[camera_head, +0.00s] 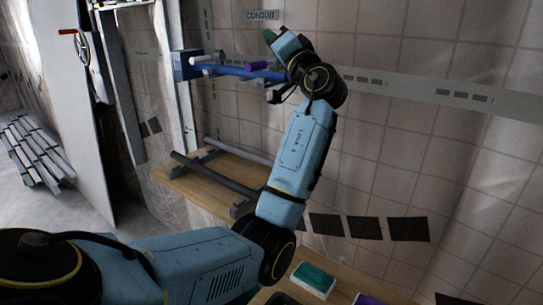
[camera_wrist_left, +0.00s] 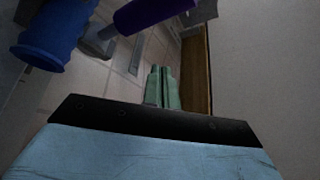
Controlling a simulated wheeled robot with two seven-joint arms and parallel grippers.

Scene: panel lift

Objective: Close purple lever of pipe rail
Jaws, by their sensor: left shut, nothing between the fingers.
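The purple lever (camera_head: 256,65) shows as a short purple handle at the right part of the wall-mounted blue pipe (camera_head: 236,71). My left gripper (camera_head: 270,37) is up and to the right of the lever, its green fingers together and empty. In the left wrist view the fingers (camera_wrist_left: 160,88) are shut, and the purple lever (camera_wrist_left: 152,12) is beyond them at the top, apart from them. A blue cylindrical part (camera_wrist_left: 50,38) is at the upper left there. My forearm hides the right end of the rail. My right gripper is not in view.
A white handle (camera_head: 203,59) and a blue end block (camera_head: 186,65) are at the rail's left. Below is a wooden shelf (camera_head: 190,184) with grey pipes. A green-topped block (camera_head: 314,278) lies at the bottom. A red-wheeled valve (camera_head: 80,42) is at the upper left.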

